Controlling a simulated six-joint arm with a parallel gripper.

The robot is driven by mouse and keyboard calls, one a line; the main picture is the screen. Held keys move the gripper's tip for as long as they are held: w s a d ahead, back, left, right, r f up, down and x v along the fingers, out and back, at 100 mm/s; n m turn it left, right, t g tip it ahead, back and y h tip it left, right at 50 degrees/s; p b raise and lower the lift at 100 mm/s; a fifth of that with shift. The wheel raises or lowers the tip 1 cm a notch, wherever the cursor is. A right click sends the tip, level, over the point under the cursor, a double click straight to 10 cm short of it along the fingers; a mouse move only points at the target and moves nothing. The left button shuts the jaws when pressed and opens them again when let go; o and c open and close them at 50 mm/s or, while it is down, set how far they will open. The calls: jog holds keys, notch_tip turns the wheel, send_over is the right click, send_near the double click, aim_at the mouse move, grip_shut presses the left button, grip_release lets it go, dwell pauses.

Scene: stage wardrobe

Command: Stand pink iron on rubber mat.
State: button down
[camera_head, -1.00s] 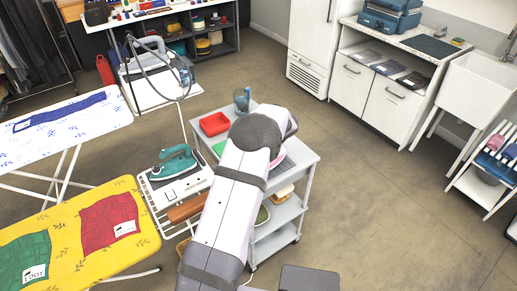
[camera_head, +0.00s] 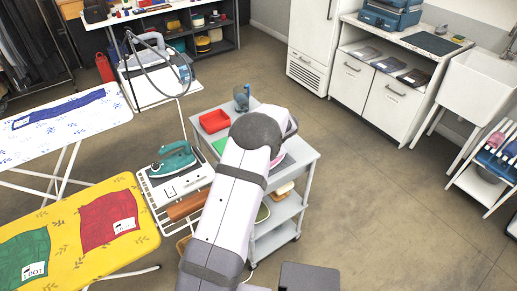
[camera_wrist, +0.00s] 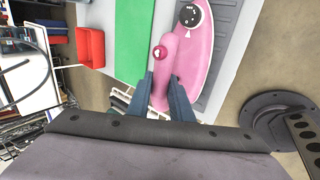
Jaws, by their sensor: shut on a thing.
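The pink iron (camera_wrist: 213,62) is in the wrist view, top side towards the camera, with a dark dial at its far end. My gripper (camera_wrist: 166,92) has its two blue-grey fingers on either side of the iron's handle and is shut on it. The iron is over the grey cart top; I cannot tell whether it touches it. In the head view my arm hides the gripper and nearly all of the iron. A green mat (camera_wrist: 132,40) lies left of the iron; it also shows in the head view (camera_head: 219,146). A dark mat (camera_head: 431,45) lies on the back-right counter. I cannot tell which is rubber.
A teal iron (camera_head: 175,160) rests on the stand left of the cart. Ironing boards are at the left. The floor right of the cart is clear.

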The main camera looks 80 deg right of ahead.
jog(key=c, duration=1.6)
grip_release()
jog(key=shift+r, duration=0.1)
jog(key=shift+c, duration=0.2)
jog(key=shift+o, duration=0.6)
jog(key=shift+a, duration=0.1)
jog(key=b+v, duration=0.1)
jog(key=v, duration=0.6)
jog(key=shift+b, duration=0.3)
jog(key=shift+r, duration=0.1)
